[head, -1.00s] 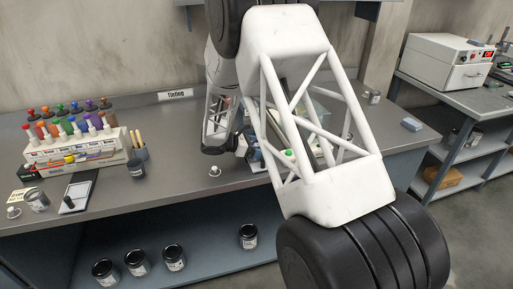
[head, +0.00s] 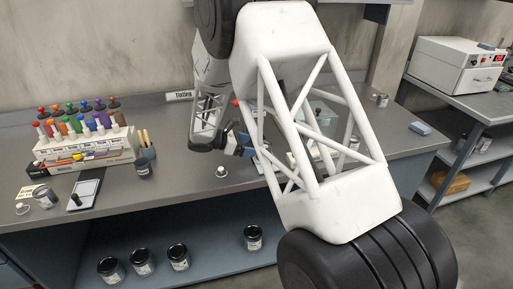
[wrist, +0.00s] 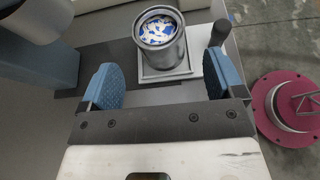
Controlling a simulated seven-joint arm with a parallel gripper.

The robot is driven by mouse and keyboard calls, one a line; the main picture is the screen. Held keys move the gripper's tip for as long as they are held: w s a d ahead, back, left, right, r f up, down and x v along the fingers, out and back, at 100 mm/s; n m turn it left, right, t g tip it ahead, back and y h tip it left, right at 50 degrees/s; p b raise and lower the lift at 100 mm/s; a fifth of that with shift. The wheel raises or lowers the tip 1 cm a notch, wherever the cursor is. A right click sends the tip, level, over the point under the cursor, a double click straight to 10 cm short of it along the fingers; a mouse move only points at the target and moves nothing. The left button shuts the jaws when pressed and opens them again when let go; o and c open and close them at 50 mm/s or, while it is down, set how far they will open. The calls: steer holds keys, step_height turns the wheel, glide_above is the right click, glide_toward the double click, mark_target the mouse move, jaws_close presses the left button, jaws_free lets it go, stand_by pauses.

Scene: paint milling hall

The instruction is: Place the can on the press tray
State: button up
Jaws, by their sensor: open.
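In the wrist view, an open grey metal can (wrist: 160,30) with blue and white swirled contents stands upright on a pale square tray (wrist: 182,71), which I take to be the press tray. My gripper (wrist: 162,80) is open, with its two blue finger pads apart. The can is beyond the fingertips, between their lines, and nothing is between the pads. In the head view my gripper (head: 238,143) is over the bench, partly hidden by my arm. The can cannot be made out there.
A blue-grey block (wrist: 45,62) and a pale cylinder (wrist: 38,15) are left of the can; a dark knobbed lever (wrist: 220,34) is right of it.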

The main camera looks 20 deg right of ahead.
steer(key=shift+v, duration=2.5)
steer(key=s+d+r+m+y, duration=0.25)
steer(key=s+r, duration=0.25)
steer(key=s, duration=0.3)
steer(key=s+d+r+m+g+y, duration=0.1)
steer(key=s+r+m+y, duration=0.1)
steer(key=s+r+m, duration=0.4)
steer(key=s+d+r+m+y, duration=0.15)
steer(key=s+r, duration=0.25)
steer(key=s, duration=0.5)
steer(key=s+r+m+t+y, duration=0.1)
steer(key=s+m+y, duration=0.2)
steer(key=s, duration=0.9)
steer(key=s+a+r+m+t+y, duration=0.1)
steer(key=s+m+y, duration=0.3)
steer(key=s, duration=0.8)
steer(key=shift+r+m+t, duration=0.6)
steer(key=shift+r+t, duration=0.1)
steer(key=shift+t, duration=0.1)
